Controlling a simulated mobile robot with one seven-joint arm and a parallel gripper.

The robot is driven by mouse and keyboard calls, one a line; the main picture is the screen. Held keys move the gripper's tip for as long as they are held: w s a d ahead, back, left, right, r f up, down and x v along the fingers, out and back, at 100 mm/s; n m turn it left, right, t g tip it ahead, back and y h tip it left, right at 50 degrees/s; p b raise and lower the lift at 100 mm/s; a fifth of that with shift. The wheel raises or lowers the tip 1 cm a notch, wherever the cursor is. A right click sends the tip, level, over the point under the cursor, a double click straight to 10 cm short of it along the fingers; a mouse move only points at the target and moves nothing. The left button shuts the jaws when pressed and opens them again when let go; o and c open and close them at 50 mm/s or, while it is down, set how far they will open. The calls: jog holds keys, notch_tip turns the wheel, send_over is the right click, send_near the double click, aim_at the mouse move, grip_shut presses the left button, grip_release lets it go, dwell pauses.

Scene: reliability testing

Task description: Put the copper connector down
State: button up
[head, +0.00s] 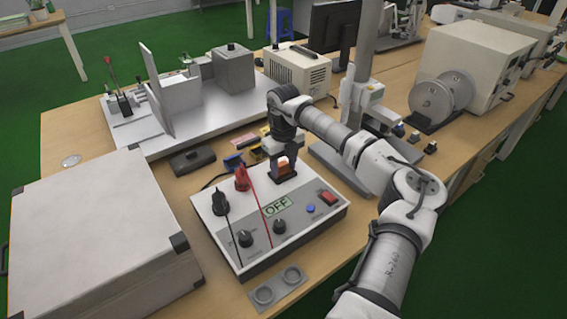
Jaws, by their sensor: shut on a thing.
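My gripper (283,168) points down over the back right part of the grey control box (300,240). It is shut on a small copper-orange piece, the copper connector (285,166), which shows between the fingers. Its lower end is close to the top of the box; I cannot tell whether it touches. The box has a display reading OFF, knobs, a blue button, a red switch, and a red and a black lead plugged in at its back left.
A large white case (95,250) stands left of the control box. Behind are a test rig on a white plate (215,125), a black tool (192,160) and a beige instrument (297,70). A grey two-ring holder (278,287) lies at the front.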

aim_at(284, 164)
jog(key=shift+s+f+b, duration=0.2)
jog(key=shift+f+b, duration=0.35)
jog(key=shift+f, duration=0.1)
jog(key=o, duration=1)
jog(key=shift+f, duration=0.1)
jog(key=shift+s+a, duration=0.1)
jog(key=shift+a, duration=0.05)
jog(key=shift+r, duration=0.25)
jog(key=r, duration=0.4)
jog(key=r+b, duration=0.1)
jog(key=r, duration=0.8)
jog(key=shift+w, duration=0.3)
